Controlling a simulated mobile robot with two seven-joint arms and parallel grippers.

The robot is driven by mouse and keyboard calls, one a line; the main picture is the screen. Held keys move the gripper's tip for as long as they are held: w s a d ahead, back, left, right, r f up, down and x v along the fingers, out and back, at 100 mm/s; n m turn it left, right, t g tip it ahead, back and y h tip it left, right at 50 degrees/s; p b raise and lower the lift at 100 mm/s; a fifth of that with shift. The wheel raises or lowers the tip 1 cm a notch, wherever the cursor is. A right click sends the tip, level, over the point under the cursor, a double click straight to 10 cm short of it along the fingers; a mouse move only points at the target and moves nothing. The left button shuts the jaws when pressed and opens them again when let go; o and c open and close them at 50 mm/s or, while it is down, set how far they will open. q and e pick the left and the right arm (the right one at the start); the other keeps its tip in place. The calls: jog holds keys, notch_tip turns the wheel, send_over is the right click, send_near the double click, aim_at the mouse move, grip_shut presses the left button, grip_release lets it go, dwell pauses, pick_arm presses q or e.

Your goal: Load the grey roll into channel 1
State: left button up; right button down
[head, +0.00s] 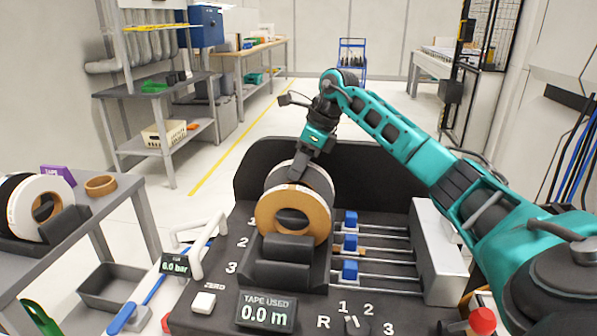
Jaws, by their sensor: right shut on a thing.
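The grey roll (281,178) stands upright at the back of the black roll holder (282,272), mostly hidden behind a tan roll (266,213) and my gripper. My right gripper (297,171) reaches down from above and is shut on the grey roll's upper part. The numbers 1, 2 and 3 mark the channels at the holder's left, with channel 1 (252,222) at the back. The grey roll is at the back, near channel 1; its lower edge is hidden, so I cannot tell whether it is seated. My left gripper is not in view.
Blue blocks (350,243) sit on rails right of the rolls. A "TAPE USED 0.0 m" display (266,312) stands in front. A side table (110,207) at left bears white-and-black rolls (26,209) and a small brown ring (100,186). A black panel (340,165) stands behind.

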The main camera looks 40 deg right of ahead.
jog(key=shift+f, duration=0.55)
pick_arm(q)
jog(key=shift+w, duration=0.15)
pick_arm(e)
jog(key=shift+r, duration=0.1)
jog(key=shift+f, duration=0.3)
jog(key=c, duration=0.8)
grip_release()
jog(key=shift+r, duration=0.45)
pick_arm(q)
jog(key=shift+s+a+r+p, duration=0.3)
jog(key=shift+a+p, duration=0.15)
jog(key=shift+p, duration=0.5)
pick_arm(e)
jog(key=v, duration=1.1)
jog(key=shift+s+d+r, duration=0.15)
jog(key=shift+r, duration=0.15)
